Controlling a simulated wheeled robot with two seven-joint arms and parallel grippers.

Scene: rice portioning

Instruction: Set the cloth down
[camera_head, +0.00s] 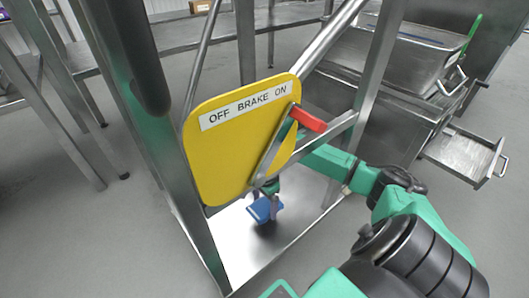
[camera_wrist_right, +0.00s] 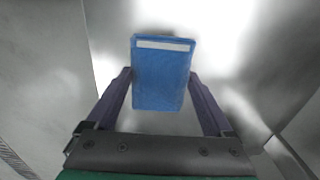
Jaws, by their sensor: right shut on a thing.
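The blue cloth (camera_head: 264,209) shows low in the head view, just below the yellow sign, over a shiny metal shelf (camera_head: 262,243). In the right wrist view the cloth (camera_wrist_right: 161,80) is a folded blue rectangle with a white strip near its far edge. My right gripper (camera_wrist_right: 161,82) has its two purple fingers on either side of the cloth and is shut on it. In the head view the right gripper (camera_head: 268,200) is partly hidden behind the yellow sign. I cannot tell whether the cloth touches the shelf. My left gripper does not show.
A yellow sign (camera_head: 225,150) reading "OFF BRAKE ON" with a red lever handle (camera_head: 308,118) stands before my right arm. Metal posts (camera_head: 368,75) frame the shelf closely. A steel unit with an open drawer (camera_head: 462,155) is at the right. Grey floor lies open at the left.

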